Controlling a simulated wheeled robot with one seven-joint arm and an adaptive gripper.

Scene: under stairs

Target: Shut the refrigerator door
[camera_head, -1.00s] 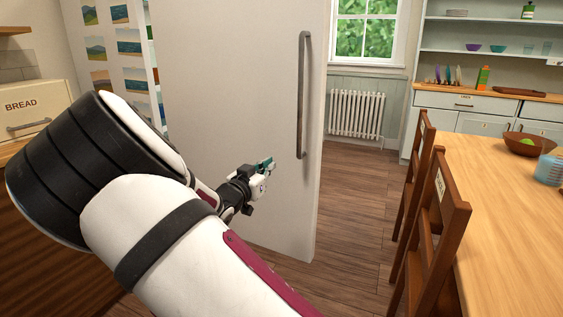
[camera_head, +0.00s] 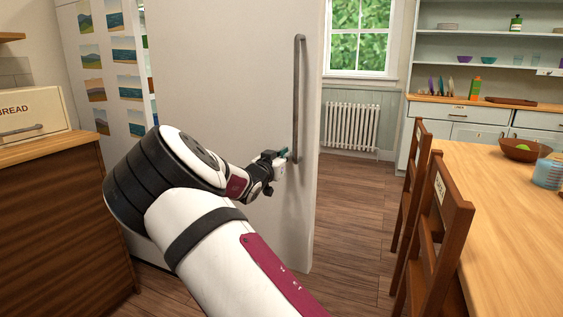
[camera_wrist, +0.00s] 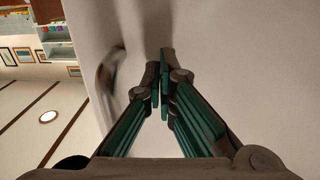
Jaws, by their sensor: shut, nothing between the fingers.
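The refrigerator door (camera_head: 225,80) is a large white panel standing open in the head view, with a long grey vertical handle (camera_head: 299,100) near its right edge. My gripper (camera_head: 286,154) is at the door's outer face, just left of the handle's lower end. In the wrist view, my gripper (camera_wrist: 160,75) has its teal fingers shut and empty, with the tips close to the white door surface (camera_wrist: 240,60). Whether they touch it I cannot tell. The blurred handle (camera_wrist: 108,72) shows left of the fingers. The fridge's side (camera_head: 97,60), with pictures on it, is left of the door.
A wooden table (camera_head: 510,220) and chairs (camera_head: 437,240) stand on the right. A counter (camera_head: 60,150) with a bread box (camera_head: 30,110) is at left. The wooden floor (camera_head: 350,215) between door and chairs is clear. A radiator (camera_head: 352,126) is behind.

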